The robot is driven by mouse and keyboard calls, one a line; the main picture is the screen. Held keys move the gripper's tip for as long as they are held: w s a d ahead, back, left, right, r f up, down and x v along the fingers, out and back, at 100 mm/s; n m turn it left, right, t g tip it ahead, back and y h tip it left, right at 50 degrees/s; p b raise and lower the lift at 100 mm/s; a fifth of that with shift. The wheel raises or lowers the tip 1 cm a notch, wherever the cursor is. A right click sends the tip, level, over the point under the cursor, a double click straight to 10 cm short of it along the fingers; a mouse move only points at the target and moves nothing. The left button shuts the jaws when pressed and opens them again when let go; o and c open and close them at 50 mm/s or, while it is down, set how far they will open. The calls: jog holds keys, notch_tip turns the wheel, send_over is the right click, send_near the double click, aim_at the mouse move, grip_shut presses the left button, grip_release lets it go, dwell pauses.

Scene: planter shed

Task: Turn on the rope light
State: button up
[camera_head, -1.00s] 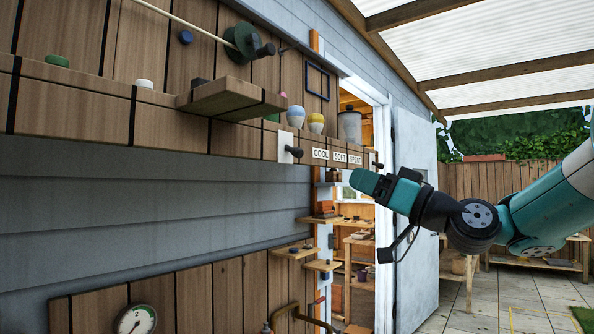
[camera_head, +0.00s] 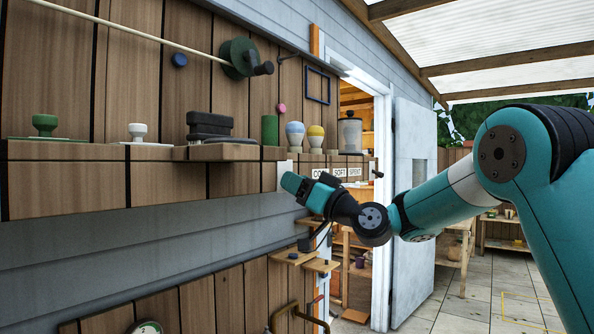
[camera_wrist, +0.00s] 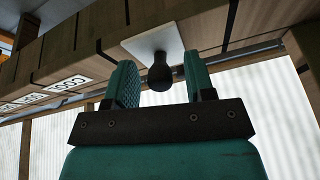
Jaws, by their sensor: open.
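A white switch plate (camera_wrist: 155,42) with a black knob (camera_wrist: 159,74) is fixed to the front of the wooden shelf. In the wrist view the knob hangs between the two teal fingers of my gripper (camera_wrist: 158,68), with visible space on both sides. My gripper is open and holds nothing. In the head view my gripper (camera_head: 289,181) is in front of the plate (camera_head: 282,170); only part of the plate shows and the knob is hidden.
Labels COOL, SOFT and SPENT (camera_head: 354,171) run right of the plate. Jars (camera_head: 315,138), a canister (camera_head: 349,135), a dark block (camera_head: 209,124) and stamp-like knobs (camera_head: 45,125) stand on the shelf. A crank reel (camera_head: 240,58) hangs above. Small wooden ledges (camera_head: 294,257) jut out below.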

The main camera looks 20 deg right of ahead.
jog(key=shift+w+a+r, duration=0.1)
jog(key=shift+w+a, duration=0.1)
jog(key=shift+w, duration=0.05)
grip_shut()
